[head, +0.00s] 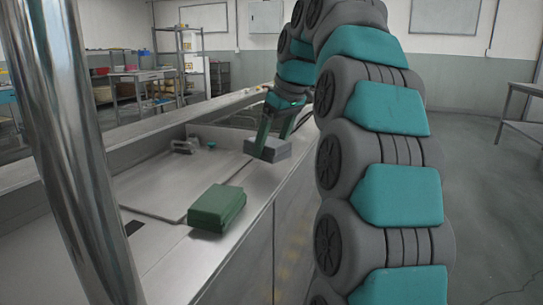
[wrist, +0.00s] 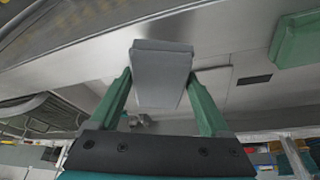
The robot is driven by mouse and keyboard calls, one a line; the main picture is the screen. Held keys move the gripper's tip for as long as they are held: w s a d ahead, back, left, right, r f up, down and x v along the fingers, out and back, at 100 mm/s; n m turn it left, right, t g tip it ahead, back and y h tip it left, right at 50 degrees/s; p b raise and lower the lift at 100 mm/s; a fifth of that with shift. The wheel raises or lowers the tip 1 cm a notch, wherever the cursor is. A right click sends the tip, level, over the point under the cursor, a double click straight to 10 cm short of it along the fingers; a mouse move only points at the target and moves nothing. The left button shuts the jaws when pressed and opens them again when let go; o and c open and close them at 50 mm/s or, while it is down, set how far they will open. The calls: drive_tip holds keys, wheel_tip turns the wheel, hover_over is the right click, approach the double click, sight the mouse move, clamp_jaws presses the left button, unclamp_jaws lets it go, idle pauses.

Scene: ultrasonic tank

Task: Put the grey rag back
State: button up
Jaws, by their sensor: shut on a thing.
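The grey rag (head: 270,149) is a flat, folded-looking grey block. My gripper (head: 274,138) is shut on it, with one green finger on each side. In the wrist view the rag (wrist: 162,75) sits between the two fingertips and sticks out beyond them. In the head view it appears over the right rim of the steel counter; I cannot tell whether it touches the surface.
A green folded block (head: 217,207) lies on the near part of the steel counter (head: 180,262). A flat lid-like panel (head: 170,184) lies beyond it, with a small grey handled item (head: 184,146) at its far end. A shiny post (head: 75,150) stands at left.

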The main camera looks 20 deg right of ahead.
sight(271, 157)
drive_tip(key=shift+f, duration=1.75)
drive_tip(key=o, duration=1)
